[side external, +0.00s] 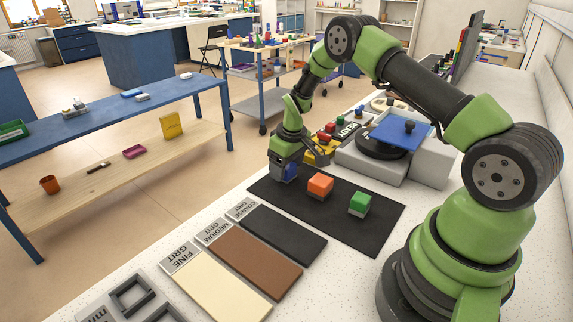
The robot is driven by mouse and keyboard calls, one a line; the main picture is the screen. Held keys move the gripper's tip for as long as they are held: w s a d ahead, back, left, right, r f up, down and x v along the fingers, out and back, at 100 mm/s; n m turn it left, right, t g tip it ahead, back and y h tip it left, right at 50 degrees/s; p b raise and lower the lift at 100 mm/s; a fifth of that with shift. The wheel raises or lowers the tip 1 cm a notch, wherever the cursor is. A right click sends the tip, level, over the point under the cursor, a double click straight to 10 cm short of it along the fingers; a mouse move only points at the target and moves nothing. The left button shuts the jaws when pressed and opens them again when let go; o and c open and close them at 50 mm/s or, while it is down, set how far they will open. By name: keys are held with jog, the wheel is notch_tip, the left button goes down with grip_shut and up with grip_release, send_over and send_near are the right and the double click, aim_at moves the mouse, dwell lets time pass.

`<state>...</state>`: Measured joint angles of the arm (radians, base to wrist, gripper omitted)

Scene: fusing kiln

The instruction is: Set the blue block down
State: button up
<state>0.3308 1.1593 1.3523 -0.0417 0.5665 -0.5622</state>
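The blue block (291,173) is at my gripper (285,175), between its fingers and partly hidden by them. My gripper points down over the far left end of the black mat (375,233) and looks shut on the block. I cannot tell whether the block touches the mat or hangs just above it. An orange block (320,185) sits on the mat to the right of my gripper. A green block (360,202) sits farther right on the mat.
Coarse black (283,235), medium brown (248,258) and fine cream (220,287) grit plates lie in front of the mat. A kiln with a blue lid (400,132) stands behind it. Small red and yellow items (325,143) are close behind my gripper. Bare mat surrounds the orange and green blocks.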

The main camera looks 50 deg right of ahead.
notch_tip(320, 180, up, 12)
jog(key=s, duration=0.2)
notch_tip(320, 180, up, 9)
jog(key=m+t, duration=0.1)
send_over(292, 167)
jog(key=s+a, duration=0.3)
jog(key=a, duration=0.2)
jog(key=s+a+r+m+t+y, duration=0.1)
jog(key=s+a+r, duration=0.3)
jog(key=s, duration=0.6)
jog(key=s+a+r+m+t+y, duration=0.1)
jog(key=s+a+r+m+t, duration=0.1)
jog(key=s+a, duration=0.4)
jog(key=s+r+t, duration=0.1)
jog(key=s+r, duration=0.1)
jog(key=s, duration=0.2)
jog(key=shift+a+r, duration=0.15)
jog(key=shift+r, duration=0.05)
